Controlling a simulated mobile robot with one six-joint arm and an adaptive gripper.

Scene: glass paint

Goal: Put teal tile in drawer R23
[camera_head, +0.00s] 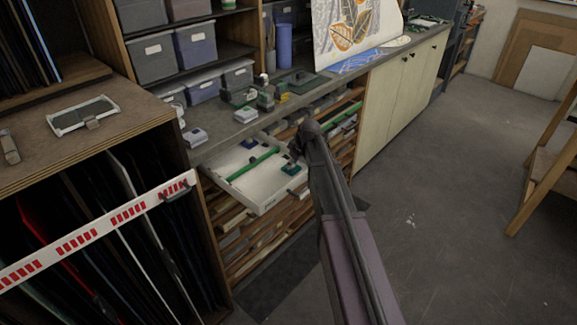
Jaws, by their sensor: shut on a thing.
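A white drawer (240,190) is pulled out below the worktop, with a green divider across it. A small label sits on its front, too small to read. My gripper (294,157) is over the drawer's right part, small and dark in the picture. It is shut on a small dark teal tile (291,169), which is low over or touching the drawer floor; I cannot tell which. Another small dark blue piece (249,143) lies in the drawer's back part, beyond the divider.
The worktop (215,128) above holds several small blocks and green mats. Closed shallow drawers (245,235) lie below the open one. A rack of upright sheets (110,240) with a red-marked white rail stands at left. Open floor (450,200) lies to the right.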

